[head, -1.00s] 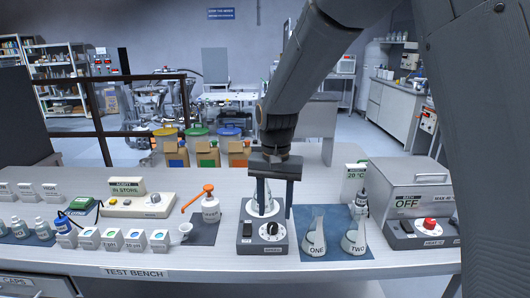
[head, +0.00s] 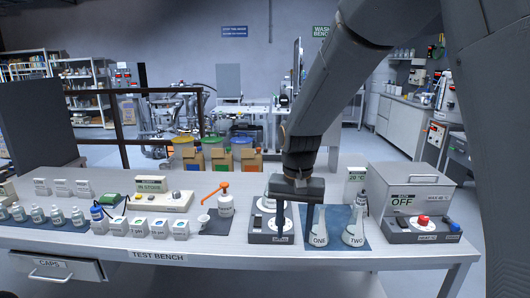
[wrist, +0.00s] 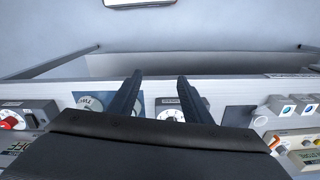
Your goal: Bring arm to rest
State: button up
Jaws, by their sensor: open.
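My gripper (head: 295,228) hangs from the arm with its two fingers pointing down and apart, with nothing between them. In the head view it overlaps the right part of the stirrer (head: 258,238), a dark-topped unit with a knob. A pale flask (head: 265,203) shows on the stirrer, left of the fingers and partly hidden by them. How high the gripper is above the stirrer is hard to tell.
Flasks ONE (head: 319,232) and TWO (head: 353,232) stand on a blue mat right of the gripper. The bath (head: 412,188) reading OFF is farther right. An orange-handled white bottle (head: 226,205) stands left. The CAPS drawer (head: 50,269) sticks out at front left.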

jog(key=s+d+f+n+b, duration=0.1)
jog(key=s+d+f, duration=0.2)
jog(key=s+d, duration=0.3)
jog(key=s+d+f+n+t+b, duration=0.1)
jog(key=s+d+f, duration=0.2)
jog(key=s+d, duration=0.3)
jog(key=shift+s, duration=1.2)
